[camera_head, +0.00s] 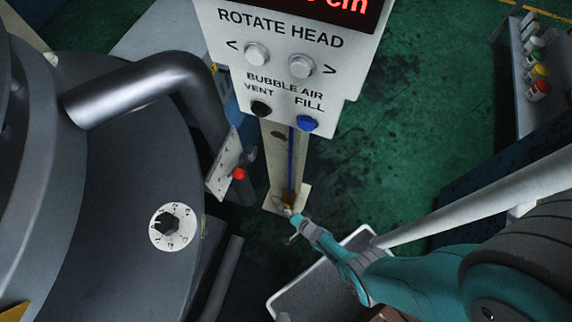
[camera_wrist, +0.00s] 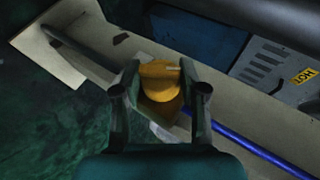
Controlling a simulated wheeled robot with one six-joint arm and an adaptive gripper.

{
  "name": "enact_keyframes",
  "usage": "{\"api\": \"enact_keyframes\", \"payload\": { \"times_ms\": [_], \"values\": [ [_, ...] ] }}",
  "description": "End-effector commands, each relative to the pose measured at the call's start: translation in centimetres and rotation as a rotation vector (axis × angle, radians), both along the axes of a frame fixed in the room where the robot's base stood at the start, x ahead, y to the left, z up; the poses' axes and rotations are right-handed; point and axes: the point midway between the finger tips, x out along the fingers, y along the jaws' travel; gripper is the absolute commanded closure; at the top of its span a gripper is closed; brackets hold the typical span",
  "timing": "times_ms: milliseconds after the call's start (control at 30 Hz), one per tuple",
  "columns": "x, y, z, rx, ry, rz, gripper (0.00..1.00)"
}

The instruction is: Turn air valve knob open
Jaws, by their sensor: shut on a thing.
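The air valve knob (camera_wrist: 160,80) is yellow-orange and sits between my gripper's fingers in the wrist view. My gripper (camera_wrist: 160,92) is shut on it, with one finger on each side. In the head view my gripper (camera_head: 287,212) reaches low to the foot of the pale post, where the knob is small and mostly hidden. A blue hose (camera_wrist: 250,148) runs away from beside the knob to the lower right. It also shows along the post in the head view (camera_head: 291,165).
A control panel (camera_head: 275,80) with several buttons hangs above the post. A large grey machine with a dial (camera_head: 172,227) and a red-tipped switch (camera_head: 239,173) stands at left. A grey box marked HOT (camera_wrist: 280,75) lies beyond the post.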

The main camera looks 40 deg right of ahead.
Motion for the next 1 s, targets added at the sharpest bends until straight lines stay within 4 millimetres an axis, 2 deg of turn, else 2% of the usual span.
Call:
{"api": "enact_keyframes", "payload": {
  "times_ms": [567,600,700,1000],
  "values": [
    [-0.04,0.05,0.16,0.011,-0.018,0.0,0.93],
    [-0.05,0.05,0.16,0.011,-0.018,0.0,0.56],
    [-0.05,0.05,0.14,0.01,-0.017,0.0,0.34],
    [-0.09,0.01,0.11,0.009,-0.015,-0.002,0.34]
  ]
}}
